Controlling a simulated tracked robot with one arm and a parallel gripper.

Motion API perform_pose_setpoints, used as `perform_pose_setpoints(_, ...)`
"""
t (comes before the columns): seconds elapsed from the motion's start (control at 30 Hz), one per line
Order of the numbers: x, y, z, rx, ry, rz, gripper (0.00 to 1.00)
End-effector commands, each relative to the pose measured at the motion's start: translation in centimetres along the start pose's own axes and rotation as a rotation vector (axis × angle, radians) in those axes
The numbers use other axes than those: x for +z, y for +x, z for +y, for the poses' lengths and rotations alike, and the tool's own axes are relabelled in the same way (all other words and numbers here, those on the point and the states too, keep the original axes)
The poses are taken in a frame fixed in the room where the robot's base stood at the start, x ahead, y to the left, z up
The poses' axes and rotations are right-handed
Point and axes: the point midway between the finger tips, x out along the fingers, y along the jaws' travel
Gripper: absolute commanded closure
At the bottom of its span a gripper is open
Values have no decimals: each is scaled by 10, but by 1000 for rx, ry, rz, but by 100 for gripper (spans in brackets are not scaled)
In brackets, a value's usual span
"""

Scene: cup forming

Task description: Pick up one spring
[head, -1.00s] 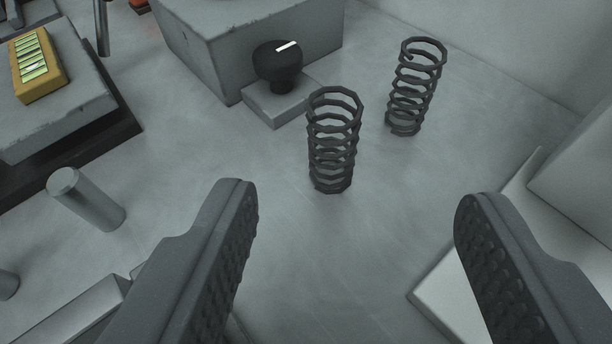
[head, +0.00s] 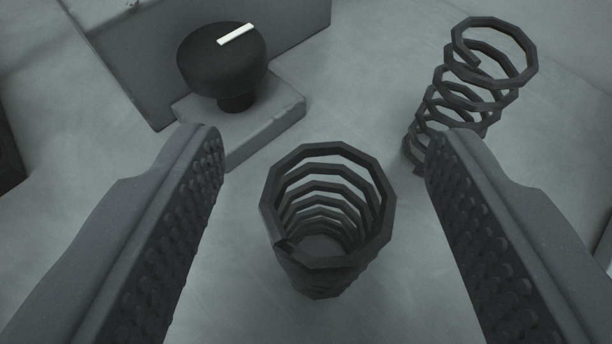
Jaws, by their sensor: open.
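A dark coil spring (head: 384,215) stands upright on the grey surface, seen from above into its open top. My gripper (head: 325,145) is open, with one ridged finger to the left of this spring and the other to its right. A gap shows between the spring and each finger. A second dark spring (head: 497,88) stands farther back at the right, appearing tilted in the view. The right finger hides part of its lower end.
A black round knob (head: 215,70) with a white mark sits on a small grey block (head: 275,125) behind the left finger. A larger grey block (head: 130,65) stands behind it. The floor between the knob and the far spring is clear.

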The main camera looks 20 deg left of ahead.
Motion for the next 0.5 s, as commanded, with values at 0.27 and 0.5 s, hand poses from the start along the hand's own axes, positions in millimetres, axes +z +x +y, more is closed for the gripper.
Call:
perform_pose_setpoints(0.27, 1, 23, 0, 2, 1, 2, 45)
perform_pose_setpoints(0.5, 0, 24, 0, 1, 0, 1, 45)
